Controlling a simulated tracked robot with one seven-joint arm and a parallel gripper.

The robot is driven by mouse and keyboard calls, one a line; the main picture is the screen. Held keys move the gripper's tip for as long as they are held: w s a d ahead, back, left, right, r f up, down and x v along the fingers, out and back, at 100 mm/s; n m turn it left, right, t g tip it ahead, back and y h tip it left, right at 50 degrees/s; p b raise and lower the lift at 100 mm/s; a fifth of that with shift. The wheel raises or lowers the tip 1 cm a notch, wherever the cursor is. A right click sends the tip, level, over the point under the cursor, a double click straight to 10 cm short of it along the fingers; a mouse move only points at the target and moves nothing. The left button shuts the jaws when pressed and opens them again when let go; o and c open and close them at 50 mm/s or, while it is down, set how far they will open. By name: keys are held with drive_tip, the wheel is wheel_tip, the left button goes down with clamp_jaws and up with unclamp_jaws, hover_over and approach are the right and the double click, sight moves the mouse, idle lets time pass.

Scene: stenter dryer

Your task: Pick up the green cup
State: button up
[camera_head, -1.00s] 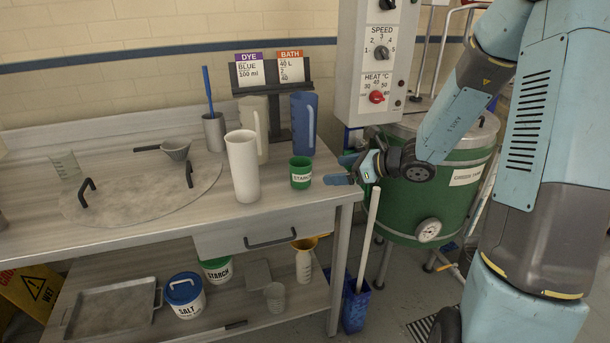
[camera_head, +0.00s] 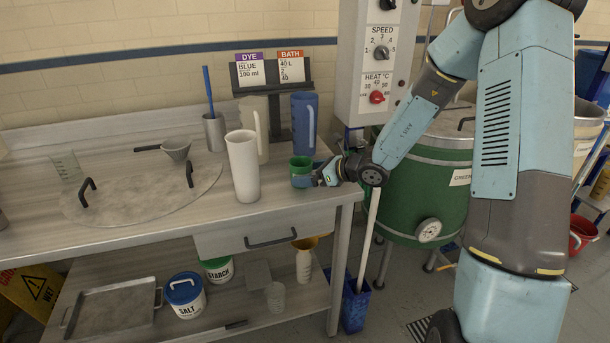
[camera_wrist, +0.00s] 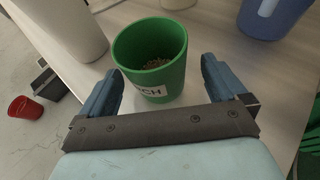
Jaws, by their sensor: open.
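The green cup (camera_head: 300,163) stands upright near the front right edge of the table, with a white label. In the wrist view the green cup (camera_wrist: 152,62) shows its open top with brownish grains inside and part of the label. In the wrist view my gripper (camera_wrist: 160,82) is open, with one blue finger on each side of the cup's near part. Whether either finger touches the cup I cannot tell.
A tall white cylinder (camera_head: 243,166) stands left of the cup. A blue jug (camera_head: 304,122) and a beige jug (camera_head: 253,125) stand behind it. A control box (camera_head: 374,75) and a green tank (camera_head: 420,195) are to the right. The table's front edge is close.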

sight(301, 173)
drive_tip(key=shift+x, duration=1.55)
drive_tip(key=c, duration=1)
drive_tip(key=shift+r, duration=0.1)
drive_tip(key=shift+c, duration=0.2)
